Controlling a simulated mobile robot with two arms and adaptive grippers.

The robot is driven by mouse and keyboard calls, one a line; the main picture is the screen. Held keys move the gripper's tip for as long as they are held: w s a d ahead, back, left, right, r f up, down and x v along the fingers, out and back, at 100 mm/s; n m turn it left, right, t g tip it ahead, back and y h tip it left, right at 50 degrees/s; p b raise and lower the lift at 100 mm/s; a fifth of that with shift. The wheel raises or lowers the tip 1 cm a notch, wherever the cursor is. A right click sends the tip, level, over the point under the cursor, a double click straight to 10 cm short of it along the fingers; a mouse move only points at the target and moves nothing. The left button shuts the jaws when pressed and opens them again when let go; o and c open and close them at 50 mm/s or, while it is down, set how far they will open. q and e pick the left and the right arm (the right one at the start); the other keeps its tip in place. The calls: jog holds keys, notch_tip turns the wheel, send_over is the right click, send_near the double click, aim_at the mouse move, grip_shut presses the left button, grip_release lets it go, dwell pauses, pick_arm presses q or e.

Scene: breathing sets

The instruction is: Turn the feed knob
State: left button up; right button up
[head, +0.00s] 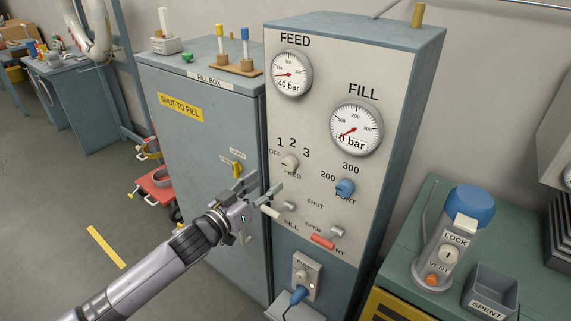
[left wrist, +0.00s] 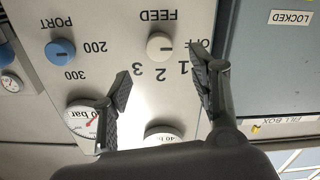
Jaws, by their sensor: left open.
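The feed knob (head: 289,162) is a small cream round knob on the pale panel, below the FEED gauge (head: 292,73), with OFF, 1, 2 and 3 around it. In the left wrist view, upside down, the feed knob (left wrist: 160,46) has a dark mark pointing toward OFF. My left gripper (head: 262,188) is open and empty, to the lower left of the knob in the head view. In the left wrist view its fingertips (left wrist: 160,75) are spread, with the knob showing beyond the gap between them. I see no contact with the knob. My right gripper is not in view.
The blue port knob (head: 345,187) sits right of the feed knob. A white FILL lever (head: 272,212) and a red lever (head: 323,241) stick out below. The FILL gauge (head: 356,128) reads 0 bar. The fill box (head: 200,140) stands left of the panel.

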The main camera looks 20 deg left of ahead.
aim_at(287, 166)
pick_arm(q)
jog(key=p+x, duration=0.1)
jog(key=x, duration=0.8)
jog(key=shift+w+d+p, duration=0.1)
jog(key=shift+p, duration=0.2)
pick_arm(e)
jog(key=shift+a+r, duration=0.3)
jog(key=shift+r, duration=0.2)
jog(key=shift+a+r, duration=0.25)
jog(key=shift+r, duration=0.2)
pick_arm(q)
jog(key=shift+c, duration=0.3)
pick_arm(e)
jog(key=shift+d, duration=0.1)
pick_arm(q)
jog(key=c, duration=1.1)
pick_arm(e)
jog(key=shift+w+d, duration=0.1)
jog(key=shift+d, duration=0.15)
